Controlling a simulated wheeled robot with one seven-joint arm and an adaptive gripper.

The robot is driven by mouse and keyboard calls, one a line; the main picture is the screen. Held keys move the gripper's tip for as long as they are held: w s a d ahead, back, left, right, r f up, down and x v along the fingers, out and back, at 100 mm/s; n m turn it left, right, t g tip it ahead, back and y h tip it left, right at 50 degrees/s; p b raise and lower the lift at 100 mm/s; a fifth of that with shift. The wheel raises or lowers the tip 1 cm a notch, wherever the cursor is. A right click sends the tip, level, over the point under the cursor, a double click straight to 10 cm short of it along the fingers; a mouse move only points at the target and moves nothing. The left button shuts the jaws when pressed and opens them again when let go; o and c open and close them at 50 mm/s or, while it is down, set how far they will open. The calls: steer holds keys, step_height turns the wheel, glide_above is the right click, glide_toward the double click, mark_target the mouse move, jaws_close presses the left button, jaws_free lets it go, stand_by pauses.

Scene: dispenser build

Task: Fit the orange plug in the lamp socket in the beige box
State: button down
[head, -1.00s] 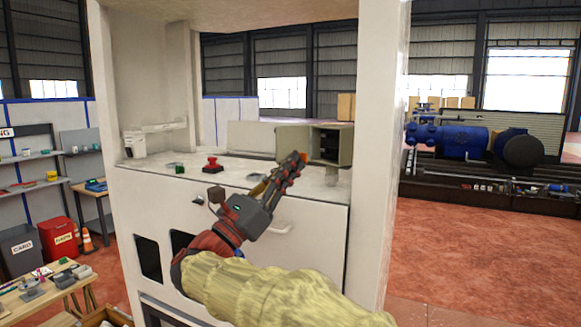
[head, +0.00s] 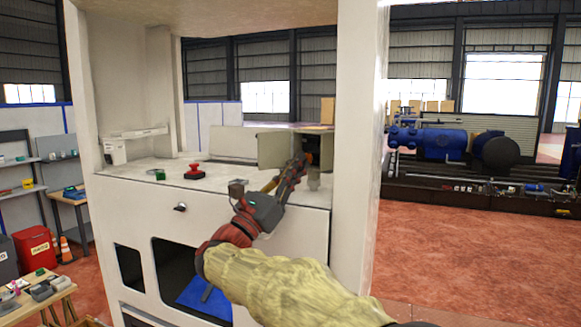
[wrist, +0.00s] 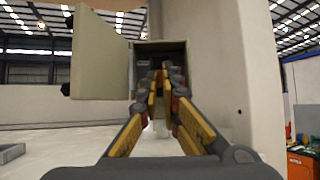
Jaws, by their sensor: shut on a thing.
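The beige box (wrist: 139,86) stands on the white counter with its door (wrist: 98,52) swung open to the left; the door also shows in the head view (head: 277,151). My gripper (wrist: 165,78) points into the dark opening of the box. Its fingers are shut on the orange plug (wrist: 175,71), a small bit of which shows between the tips. In the head view the plug is an orange spot (head: 309,158) at the fingertips, in front of the box. The lamp socket cannot be made out in the dark inside, and my fingers cover much of the opening.
A white post (head: 357,150) rises close to the right of the box. A red button (head: 194,172) and a small green part (head: 159,174) are on the counter to the left. The counter between them and the box is largely clear.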

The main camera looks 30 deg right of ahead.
steer(key=shift+s+d+r, duration=0.15)
steer(key=shift+d+r, duration=0.05)
steer(key=shift+r, duration=0.1)
steer(key=shift+d+f, duration=0.15)
steer(key=shift+f, duration=0.45)
stand_by(1.8)
steer(key=shift+w+r, duration=0.2)
steer(key=shift+r, duration=0.1)
stand_by(0.7)
steer(key=shift+r, duration=0.35)
steer(key=shift+w+a+r, duration=0.1)
steer(key=shift+w+a, duration=0.05)
steer(key=shift+a, duration=0.05)
stand_by(0.7)
steer(key=shift+f, duration=0.2)
stand_by(0.4)
